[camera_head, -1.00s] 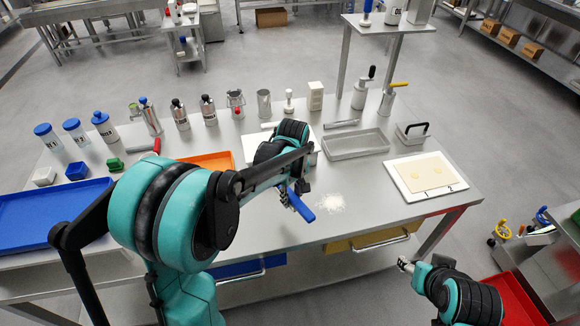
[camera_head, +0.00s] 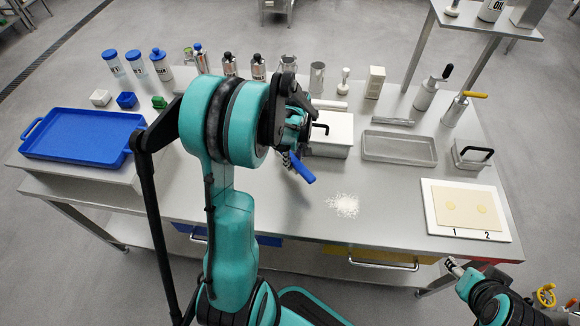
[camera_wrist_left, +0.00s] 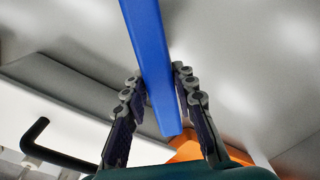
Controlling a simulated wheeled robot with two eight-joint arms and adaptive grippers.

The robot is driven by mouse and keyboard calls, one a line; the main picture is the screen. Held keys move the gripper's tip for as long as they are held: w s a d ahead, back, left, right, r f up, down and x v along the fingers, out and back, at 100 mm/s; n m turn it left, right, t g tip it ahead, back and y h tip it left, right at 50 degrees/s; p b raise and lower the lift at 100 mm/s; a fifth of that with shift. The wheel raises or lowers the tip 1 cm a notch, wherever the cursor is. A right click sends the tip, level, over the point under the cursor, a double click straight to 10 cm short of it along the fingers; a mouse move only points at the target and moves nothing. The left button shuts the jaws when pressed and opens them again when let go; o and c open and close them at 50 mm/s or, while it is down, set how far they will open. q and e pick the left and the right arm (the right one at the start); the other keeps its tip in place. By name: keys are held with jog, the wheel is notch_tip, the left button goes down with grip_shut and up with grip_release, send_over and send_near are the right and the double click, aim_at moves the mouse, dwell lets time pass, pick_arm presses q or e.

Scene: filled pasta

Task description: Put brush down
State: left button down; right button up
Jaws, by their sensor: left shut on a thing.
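The brush (camera_head: 302,168) shows as a blue handle, held over the steel table (camera_head: 270,205) left of a patch of white flour (camera_head: 343,205). My left gripper (camera_head: 290,160) is shut on it. In the left wrist view the brush handle (camera_wrist_left: 150,50) runs between the two fingers of my left gripper (camera_wrist_left: 158,80). The bristle end is not clearly seen, and I cannot tell whether the brush touches the table. My right gripper (camera_head: 453,267) is past the front edge at the lower right; its jaws are too small to read.
A grey tray (camera_head: 399,160), a lidded steel box (camera_head: 470,164) and a white numbered board with dough (camera_head: 430,208) lie further right. A blue tray (camera_head: 82,155) is at left.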

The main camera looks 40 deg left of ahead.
pick_arm(q)
jog(key=a+f, duration=0.1)
jog(key=w+a, duration=0.1)
jog(key=shift+w+a+f+b, duration=0.1)
jog(key=shift+a+f+b, duration=0.2)
jog(key=shift+a+f, duration=0.1)
notch_tip(320, 180, down, 4)
jog(key=shift+f+b, duration=0.1)
jog(key=shift+b, duration=0.8)
jog(key=shift+d, duration=0.1)
jog(key=c, duration=1.2)
grip_release()
